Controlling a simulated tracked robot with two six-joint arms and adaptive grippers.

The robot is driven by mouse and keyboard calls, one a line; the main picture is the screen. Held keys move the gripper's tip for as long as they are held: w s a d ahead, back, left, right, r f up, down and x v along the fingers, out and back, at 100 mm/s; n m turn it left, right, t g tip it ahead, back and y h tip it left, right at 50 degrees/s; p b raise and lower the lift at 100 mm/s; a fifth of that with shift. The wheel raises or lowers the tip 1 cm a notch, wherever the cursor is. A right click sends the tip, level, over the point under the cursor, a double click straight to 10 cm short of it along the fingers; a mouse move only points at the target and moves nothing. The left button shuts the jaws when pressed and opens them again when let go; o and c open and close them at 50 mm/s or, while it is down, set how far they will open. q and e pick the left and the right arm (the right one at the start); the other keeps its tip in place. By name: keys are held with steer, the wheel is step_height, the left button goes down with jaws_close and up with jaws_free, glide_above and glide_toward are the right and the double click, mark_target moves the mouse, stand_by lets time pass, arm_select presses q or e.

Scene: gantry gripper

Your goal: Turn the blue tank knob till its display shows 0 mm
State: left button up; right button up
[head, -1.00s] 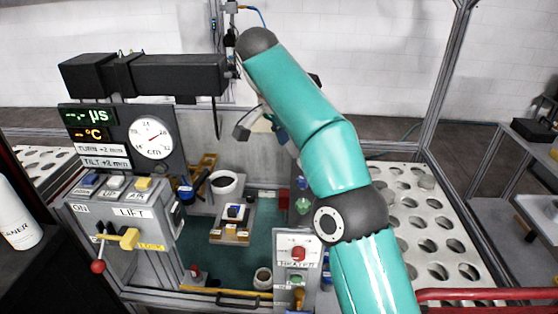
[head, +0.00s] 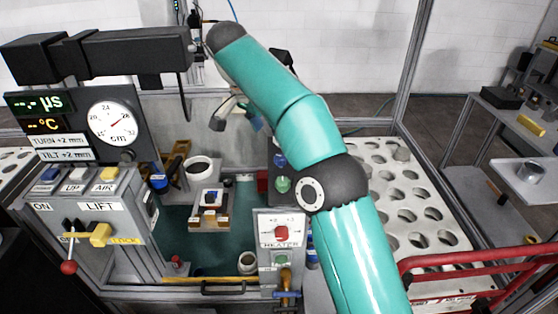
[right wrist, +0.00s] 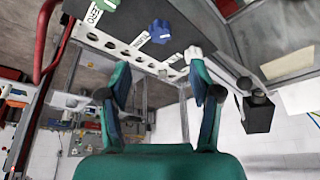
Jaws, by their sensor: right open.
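A blue knob (head: 280,160) sits above a green knob (head: 283,184) on a dark panel, partly behind my right arm in the head view. In the right wrist view the blue knob (right wrist: 159,30) lies between the green knob (right wrist: 110,4) and a white knob (right wrist: 193,53), with white labels beside them. My right gripper (right wrist: 160,85) is open and empty, with the knobs beyond its fingertips and apart from them. In the head view the right gripper (head: 237,113) hangs left of the blue knob. My left gripper is out of view.
A panel at the left has a round cm dial (head: 112,121) and signs reading TURN +2 mm and TILT +2 mm. Below it stands a LIFT box (head: 95,205) with levers. A HEATER post (head: 280,240) stands in front. A perforated white table (head: 395,180) lies right.

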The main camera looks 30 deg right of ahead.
mark_target(280, 156)
steer(key=b+x, duration=0.1)
steer(key=x, duration=0.8)
steer(key=shift+d+f+b, duration=0.15)
steer(key=shift+f+b, duration=0.15)
steer(key=shift+b, duration=0.1)
steer(key=shift+w+d+f, duration=0.15)
steer(key=shift+f, duration=0.3)
steer(key=c, duration=1)
steer(key=shift+c, duration=0.6)
steer(key=shift+n, duration=0.3)
